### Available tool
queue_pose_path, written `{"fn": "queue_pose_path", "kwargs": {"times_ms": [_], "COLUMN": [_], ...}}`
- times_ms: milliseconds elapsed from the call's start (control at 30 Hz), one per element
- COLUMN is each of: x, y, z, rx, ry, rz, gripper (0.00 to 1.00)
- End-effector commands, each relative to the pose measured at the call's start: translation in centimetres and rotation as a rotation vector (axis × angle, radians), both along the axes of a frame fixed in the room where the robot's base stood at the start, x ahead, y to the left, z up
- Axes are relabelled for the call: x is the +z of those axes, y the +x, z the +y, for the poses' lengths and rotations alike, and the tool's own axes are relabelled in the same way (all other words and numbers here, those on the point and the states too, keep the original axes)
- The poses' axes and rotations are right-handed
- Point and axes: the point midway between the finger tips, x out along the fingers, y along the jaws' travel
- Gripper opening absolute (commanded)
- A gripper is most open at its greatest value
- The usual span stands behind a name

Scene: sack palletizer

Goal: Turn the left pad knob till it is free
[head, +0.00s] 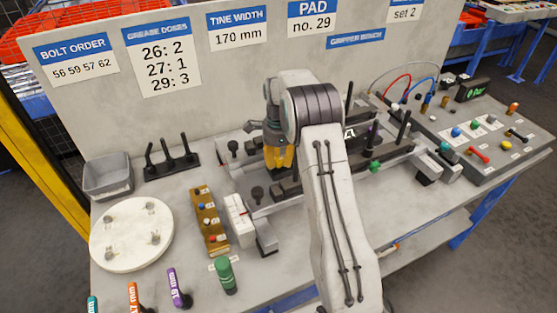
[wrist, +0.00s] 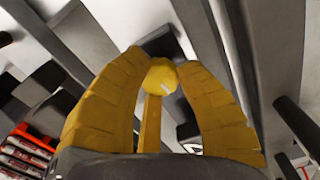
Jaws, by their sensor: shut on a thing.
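My gripper (head: 281,158) is over the middle of the gripper bench, its yellow fingers pointing down among dark and grey parts. In the wrist view the two ribbed yellow fingers (wrist: 162,68) curve toward each other and are closed in on something. A yellow rounded piece with a pale mark shows between them; I cannot tell whether it is a third finger. The left pad knob itself is hidden by the fingers. A dark block (wrist: 160,42) lies just beyond the fingertips. Two black knobs, a near one (head: 257,192) and a far one (head: 232,147), stand free left of my gripper.
A grey bin (head: 108,177), a black rack (head: 172,163) and a round white plate (head: 130,236) are at the left. A brass block (head: 209,222) and a green-capped bottle (head: 225,277) stand nearer. A control panel (head: 485,150) is at the right. The sign board rises behind.

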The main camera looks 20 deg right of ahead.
Motion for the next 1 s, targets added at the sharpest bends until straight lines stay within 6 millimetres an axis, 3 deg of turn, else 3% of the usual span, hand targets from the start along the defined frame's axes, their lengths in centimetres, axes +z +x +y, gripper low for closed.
{"fn": "queue_pose_path", "kwargs": {"times_ms": [1000], "x": [-0.34], "y": [-0.18], "z": [0.05], "rx": [0.951], "ry": [0.004], "rz": [0.007], "gripper": [0.0]}}
